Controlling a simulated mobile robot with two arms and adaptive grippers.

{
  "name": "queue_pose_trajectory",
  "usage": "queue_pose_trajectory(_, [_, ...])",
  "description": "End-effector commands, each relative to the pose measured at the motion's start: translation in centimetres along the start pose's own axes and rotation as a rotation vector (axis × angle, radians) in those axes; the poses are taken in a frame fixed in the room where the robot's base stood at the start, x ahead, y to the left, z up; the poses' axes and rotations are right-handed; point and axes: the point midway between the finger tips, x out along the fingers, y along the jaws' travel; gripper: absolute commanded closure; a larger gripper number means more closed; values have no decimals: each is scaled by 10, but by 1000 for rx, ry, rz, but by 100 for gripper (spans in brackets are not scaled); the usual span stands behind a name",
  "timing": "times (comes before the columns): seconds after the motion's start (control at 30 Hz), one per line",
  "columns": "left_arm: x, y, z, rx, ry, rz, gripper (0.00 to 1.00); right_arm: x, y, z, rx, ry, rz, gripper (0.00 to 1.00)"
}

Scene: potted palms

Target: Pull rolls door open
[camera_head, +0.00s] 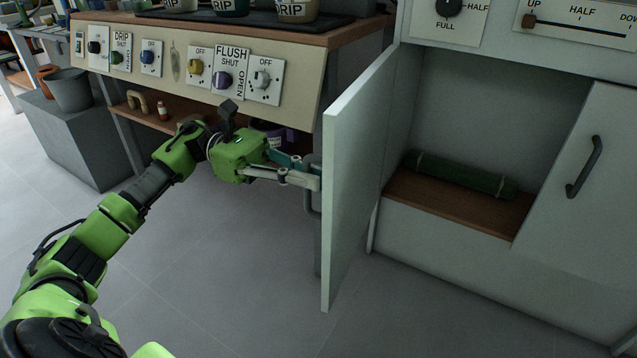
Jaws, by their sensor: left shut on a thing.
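The pale cabinet door (358,180) stands swung open, its edge turned toward me. Its dark handle (309,198) is on the left-facing side of the door, partly hidden by my gripper. My left gripper (308,179) is at this handle with its fingers shut on it. The green arm reaches in from the lower left. Inside the open compartment, a dark green roll (462,174) tied with light bands lies on a brown wooden shelf (455,208). My right gripper does not show.
A second door with a dark handle (584,167) is at the right. A workbench with a panel of labelled knobs (190,68) stands at the upper left, with a low shelf under it. A grey block (80,135) carries a bucket (68,90). The floor (230,270) below is clear.

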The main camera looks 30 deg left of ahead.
Motion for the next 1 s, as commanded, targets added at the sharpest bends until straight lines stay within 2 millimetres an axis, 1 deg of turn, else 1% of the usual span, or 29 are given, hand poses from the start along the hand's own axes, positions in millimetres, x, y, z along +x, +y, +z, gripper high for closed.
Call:
queue_pose_trajectory(0.37, [-1, 0, 0, 0, 1, 2, 100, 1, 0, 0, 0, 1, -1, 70])
queue_pose_trajectory(0.4, [-1, 0, 0, 0, 1, 2, 84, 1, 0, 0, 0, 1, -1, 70])
queue_pose_trajectory(0.43, [-1, 0, 0, 0, 1, 2, 76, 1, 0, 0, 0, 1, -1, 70])
queue_pose_trajectory(0.47, [-1, 0, 0, 1, 1, 2, 75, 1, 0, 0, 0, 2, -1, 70])
queue_pose_trajectory(0.73, [-1, 0, 0, 0, 1, 1, 75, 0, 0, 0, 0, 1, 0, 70])
queue_pose_trajectory(0.83, [-4, 1, 0, 0, 1, 2, 75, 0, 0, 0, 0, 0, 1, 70])
queue_pose_trajectory(0.93, [-14, 1, 0, 0, 1, 4, 75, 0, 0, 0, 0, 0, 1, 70])
queue_pose_trajectory(1.0, [-25, 1, 0, 0, 1, 5, 75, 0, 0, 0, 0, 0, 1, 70])
